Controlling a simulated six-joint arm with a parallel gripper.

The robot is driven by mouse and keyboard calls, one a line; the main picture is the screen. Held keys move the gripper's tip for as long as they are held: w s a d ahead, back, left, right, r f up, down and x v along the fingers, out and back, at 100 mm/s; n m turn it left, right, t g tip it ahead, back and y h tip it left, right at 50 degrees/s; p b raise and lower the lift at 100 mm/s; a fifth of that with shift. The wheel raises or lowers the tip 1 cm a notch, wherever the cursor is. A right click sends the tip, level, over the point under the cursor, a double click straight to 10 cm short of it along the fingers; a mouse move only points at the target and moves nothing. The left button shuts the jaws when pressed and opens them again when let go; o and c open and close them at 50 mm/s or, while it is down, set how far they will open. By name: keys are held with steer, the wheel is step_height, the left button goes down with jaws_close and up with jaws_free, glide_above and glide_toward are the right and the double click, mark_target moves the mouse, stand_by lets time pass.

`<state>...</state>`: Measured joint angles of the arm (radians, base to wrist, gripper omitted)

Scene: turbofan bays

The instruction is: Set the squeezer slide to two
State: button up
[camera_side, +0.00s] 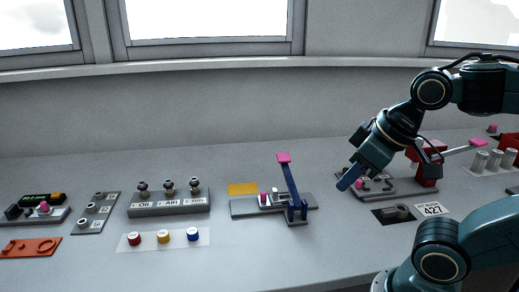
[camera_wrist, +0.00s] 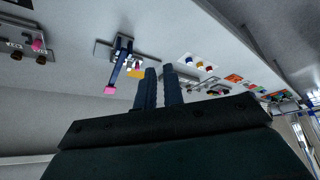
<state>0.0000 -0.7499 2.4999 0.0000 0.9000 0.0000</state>
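No label in view names the squeezer slide, so I cannot tell for certain which part it is. A blue lever device with a pink tip (camera_side: 284,158) stands on a grey base (camera_side: 242,208) mid-bench, with a small pink knob (camera_side: 263,198) on that base. The lever's pink tip also shows in the wrist view (camera_wrist: 109,91). A red lever device (camera_side: 426,172) with a pink-ended handle stands to the right on another grey base. My gripper (camera_side: 344,185) hangs right of the blue device, in front of the red device's base. In the wrist view its fingers (camera_wrist: 159,72) show a narrow, empty gap.
A three-knob panel (camera_side: 168,209), a yellow pad (camera_side: 242,189) and a button strip (camera_side: 163,239) lie left of the blue device. A dark slot plate and a 427 label (camera_side: 432,209) lie right of my gripper. The front middle bench is clear.

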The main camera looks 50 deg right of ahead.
steer(key=o, duration=0.6)
steer(key=shift+w+r, duration=0.15)
steer(key=shift+w, duration=0.05)
steer(key=shift+c, duration=0.2)
steer(key=n+g, duration=0.6)
glide_above(264, 192)
step_height(264, 192, down, 9)
steer(key=shift+r, duration=0.15)
step_height(264, 192, down, 14)
steer(key=shift+r, duration=0.1)
steer(key=shift+c, duration=0.2)
jaws_close()
